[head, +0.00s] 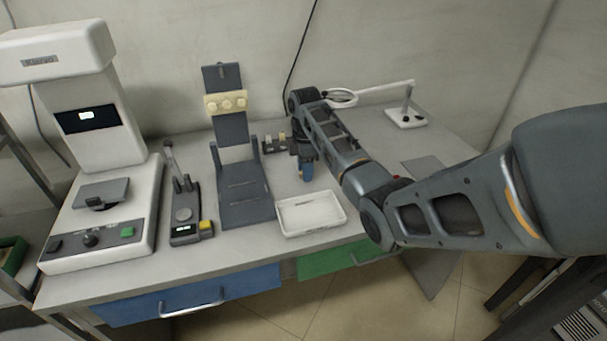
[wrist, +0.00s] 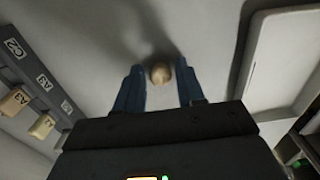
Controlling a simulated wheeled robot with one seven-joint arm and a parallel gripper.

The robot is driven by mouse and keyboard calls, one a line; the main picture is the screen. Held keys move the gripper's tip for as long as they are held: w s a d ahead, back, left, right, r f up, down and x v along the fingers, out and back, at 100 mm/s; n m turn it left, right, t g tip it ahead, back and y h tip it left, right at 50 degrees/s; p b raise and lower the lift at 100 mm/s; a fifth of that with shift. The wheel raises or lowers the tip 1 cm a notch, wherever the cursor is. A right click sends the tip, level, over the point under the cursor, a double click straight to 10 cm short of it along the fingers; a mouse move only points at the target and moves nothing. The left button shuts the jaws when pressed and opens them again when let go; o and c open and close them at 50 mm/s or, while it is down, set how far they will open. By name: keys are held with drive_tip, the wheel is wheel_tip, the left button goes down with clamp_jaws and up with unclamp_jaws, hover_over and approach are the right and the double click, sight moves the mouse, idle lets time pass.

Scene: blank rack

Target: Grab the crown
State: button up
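A small round tan piece that looks like the crown (wrist: 160,73) rests on the grey bench top in the wrist view. My gripper (wrist: 159,68) has its two blue fingers apart, one on each side of the crown near the fingertips. Small gaps show between the crown and both fingers. In the head view my gripper (head: 307,176) points down over the bench, behind the white tray. The crown cannot be made out there; it seems hidden by the gripper.
A labelled rack (wrist: 38,85) with tan blanks lies left in the wrist view; it appears small in the head view (head: 275,145). The white tray (head: 312,232) is close in front. A grey stand (head: 245,200) stands left, a ring-arm device (head: 407,118) at back right.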

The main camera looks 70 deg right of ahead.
clamp_jaws()
drive_tip(key=shift+r, duration=0.15)
